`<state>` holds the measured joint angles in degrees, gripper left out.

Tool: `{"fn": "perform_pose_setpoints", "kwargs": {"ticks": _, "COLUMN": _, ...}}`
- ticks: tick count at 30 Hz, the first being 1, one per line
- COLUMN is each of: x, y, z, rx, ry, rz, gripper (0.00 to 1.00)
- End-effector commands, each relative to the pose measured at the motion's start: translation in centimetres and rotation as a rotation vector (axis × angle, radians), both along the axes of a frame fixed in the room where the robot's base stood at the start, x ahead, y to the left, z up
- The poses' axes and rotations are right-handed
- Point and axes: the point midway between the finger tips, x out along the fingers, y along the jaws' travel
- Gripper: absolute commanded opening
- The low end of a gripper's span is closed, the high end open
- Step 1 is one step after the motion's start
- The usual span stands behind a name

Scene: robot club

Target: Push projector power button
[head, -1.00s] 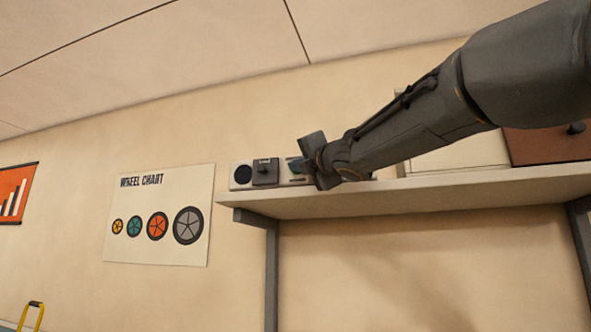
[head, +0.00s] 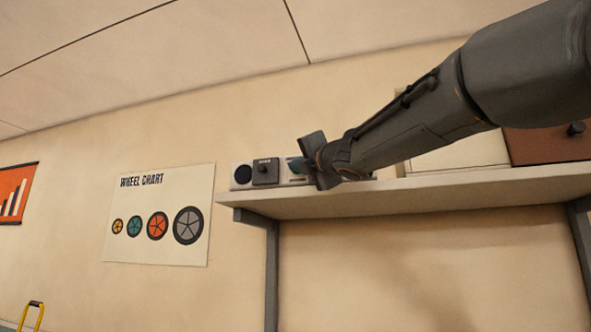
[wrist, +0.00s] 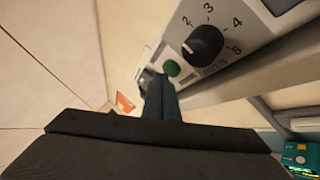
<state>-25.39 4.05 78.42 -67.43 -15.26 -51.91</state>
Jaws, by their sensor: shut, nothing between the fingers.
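The projector (head: 298,179) is a pale box on the wall shelf, mostly hidden behind my gripper in the head view. Its left end has a round dark lens (head: 243,175) and a dark square panel with a small knob (head: 265,171). In the wrist view the projector's pale face (wrist: 232,14) carries a black numbered focus dial (wrist: 203,45) and a round green button (wrist: 172,68). My gripper (wrist: 158,82) is shut and empty.
The shelf (head: 420,188) runs right on dark brackets. A cream box (head: 460,153) and a brown box (head: 550,146) stand on it behind my arm. A wheel chart (head: 160,215) hangs left of the shelf. The space left of the projector is clear.

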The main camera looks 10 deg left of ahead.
Motion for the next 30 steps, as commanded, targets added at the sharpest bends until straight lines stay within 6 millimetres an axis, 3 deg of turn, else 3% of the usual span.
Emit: {"fn": "perform_pose_setpoints", "kwargs": {"ticks": 30, "x": 0.92, "y": -0.09, "z": -0.01, "rx": 0.000, "ry": 0.000, "rz": 0.000, "gripper": 0.00}}
